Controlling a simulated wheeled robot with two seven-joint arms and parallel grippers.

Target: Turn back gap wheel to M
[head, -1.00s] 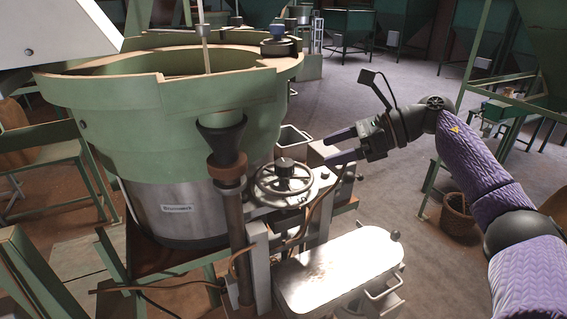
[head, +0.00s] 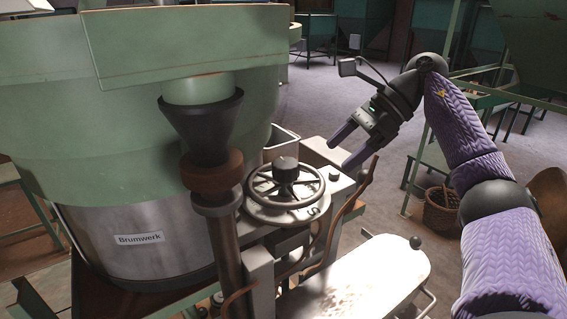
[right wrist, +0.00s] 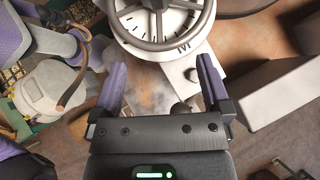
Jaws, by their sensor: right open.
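The gap wheel (head: 313,178) is a grey spoked handwheel with a dark central knob, over a round pale dial on the machine beside the green hopper. In the right wrist view the wheel (right wrist: 157,45) is at the top, and its white dial (right wrist: 195,22) shows dark tick marks. A pointer on the wheel cannot be made out. My right gripper (head: 338,152) is open and empty, up and right of the wheel, fingers pointing toward it, not touching. Its two purple fingers (right wrist: 162,66) are spread short of the wheel.
A large green hopper bowl (head: 120,120) on a steel drum fills the left. A dark funnel and rusty post (head: 212,175) stand just left of the wheel. A bent brown pipe (head: 350,205) rises right of the wheel.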

